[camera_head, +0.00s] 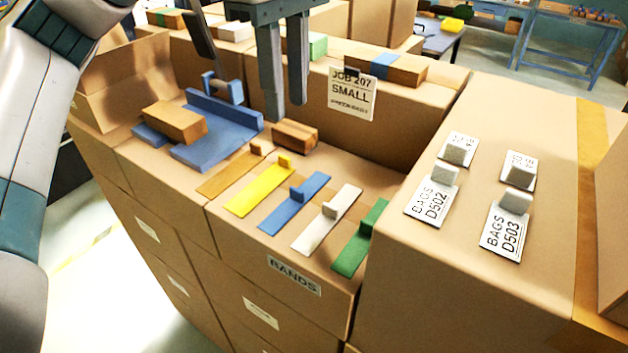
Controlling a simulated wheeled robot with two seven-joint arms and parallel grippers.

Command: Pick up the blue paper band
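The blue paper band (310,187) is a flat blue strip with a small upright blue tab. It lies on the cardboard surface between a yellow band (255,191) and a white band (325,220). A green band (356,242) lies at the right end of the row. My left gripper (286,109) hangs above and behind the bands, fingers pointing down. Its two fingers are apart with a gap between them, and nothing shows in it. It is not touching the blue band. My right gripper is not in view.
A blue fixture (232,112) and a brown block (174,122) sit left of the bands. A small brown block (295,134) lies behind them. A taller carton (400,290) with bag labels rises at right. A "JOB 207 SMALL" sign (351,93) hangs behind.

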